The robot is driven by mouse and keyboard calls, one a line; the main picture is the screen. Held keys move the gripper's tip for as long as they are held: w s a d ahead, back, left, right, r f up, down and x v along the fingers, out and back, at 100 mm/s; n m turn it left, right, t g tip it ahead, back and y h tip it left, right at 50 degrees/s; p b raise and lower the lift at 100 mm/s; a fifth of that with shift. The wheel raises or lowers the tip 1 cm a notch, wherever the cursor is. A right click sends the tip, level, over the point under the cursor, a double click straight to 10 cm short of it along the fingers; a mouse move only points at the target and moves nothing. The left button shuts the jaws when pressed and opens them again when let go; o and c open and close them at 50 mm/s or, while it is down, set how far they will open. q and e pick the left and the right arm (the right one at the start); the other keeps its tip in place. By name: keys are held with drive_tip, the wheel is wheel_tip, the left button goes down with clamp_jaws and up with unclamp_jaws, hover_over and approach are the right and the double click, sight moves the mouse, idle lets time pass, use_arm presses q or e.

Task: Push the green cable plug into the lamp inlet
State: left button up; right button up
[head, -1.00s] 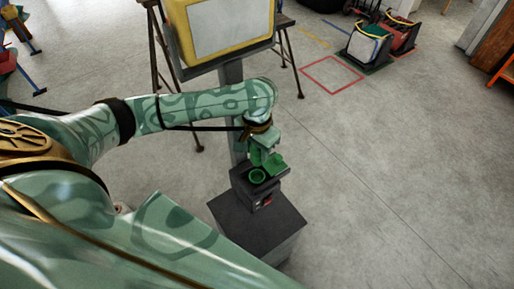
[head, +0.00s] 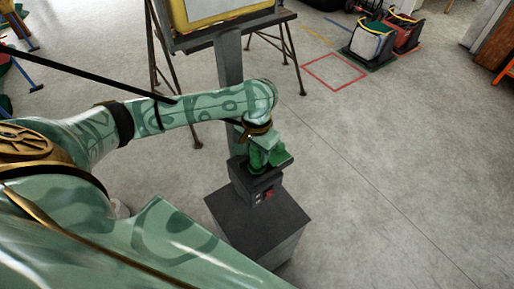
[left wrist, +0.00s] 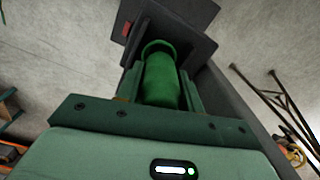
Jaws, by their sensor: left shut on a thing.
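The green cable plug (head: 256,160) is held upright in my left gripper (head: 266,160), over the dark box that carries the lamp inlet. The left wrist view shows the plug as a green cylinder (left wrist: 161,80) between the two fingers. A green ring (left wrist: 158,46) shows at its far end, against the dark inlet box (left wrist: 190,18). In the head view the fingers and plug cover the inlet opening. I cannot tell how deep the plug sits, or whether it is in the opening. My right gripper is not in view.
The inlet box has a red switch (head: 269,193) on its front and stands on a dark pedestal (head: 255,225). A grey post (head: 230,75) rises behind it to a yellow-framed panel (head: 215,10) with trestle legs nearby.

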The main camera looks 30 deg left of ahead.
use_arm(q)
drive_tip(key=shift+s+f, duration=0.1)
drive_tip(key=shift+f, duration=0.05)
drive_tip(key=shift+d+f, duration=0.1)
drive_tip(key=shift+f, duration=0.1)
idle(0.3)
drive_tip(key=shift+f, duration=0.5)
drive_tip(key=o, duration=1.4)
drive_tip(key=shift+c, duration=0.2)
drive_tip(key=shift+r, duration=0.1)
